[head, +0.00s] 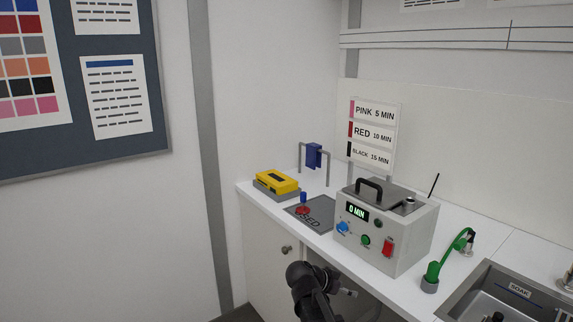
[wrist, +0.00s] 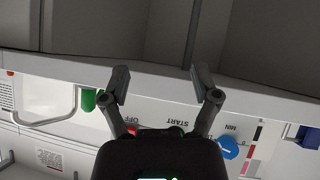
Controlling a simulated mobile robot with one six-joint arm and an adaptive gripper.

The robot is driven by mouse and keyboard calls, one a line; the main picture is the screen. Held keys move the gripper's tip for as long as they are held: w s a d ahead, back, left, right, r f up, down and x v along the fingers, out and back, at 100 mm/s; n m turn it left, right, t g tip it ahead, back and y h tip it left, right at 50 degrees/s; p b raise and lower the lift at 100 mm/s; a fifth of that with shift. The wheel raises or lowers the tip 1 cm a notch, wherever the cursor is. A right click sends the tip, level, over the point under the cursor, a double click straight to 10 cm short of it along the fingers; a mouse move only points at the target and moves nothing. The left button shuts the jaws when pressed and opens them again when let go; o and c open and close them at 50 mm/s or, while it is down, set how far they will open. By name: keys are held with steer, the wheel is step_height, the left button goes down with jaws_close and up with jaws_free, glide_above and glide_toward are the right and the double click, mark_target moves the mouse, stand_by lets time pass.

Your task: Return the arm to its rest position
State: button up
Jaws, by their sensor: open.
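My gripper (wrist: 160,84) is open in the wrist view, with nothing between its two fingers. Beyond the fingers are the counter's front edge and the grey machine's control panel, seen upside down. In the head view my dark arm (head: 312,287) is folded at the bottom centre, in front of the cabinet and below the counter edge. The gripper's fingers cannot be made out clearly there. The grey machine (head: 411,241) stands on the counter, its display reading 0 MIN.
The white counter (head: 260,203) holds a yellow box (head: 277,181), a grey mat (head: 322,225) with red and blue items, a green hose (head: 433,272) and a sink (head: 478,300) at right. A blue item (head: 313,156) hangs on a rail.

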steer(key=s+f+n+g+y, duration=0.4)
steer(key=s+f+n+y, duration=0.3)
steer(key=s+n+y, duration=0.5)
step_height(320, 180, up, 11)
steer(key=s+m+h+p, duration=0.1)
steer(key=h+p, duration=0.1)
steer(key=p, duration=1)
steer(key=shift+s+a+r+m, duration=0.15)
steer(key=shift+s+r+m, duration=0.05)
steer(key=shift+s+m, duration=0.1)
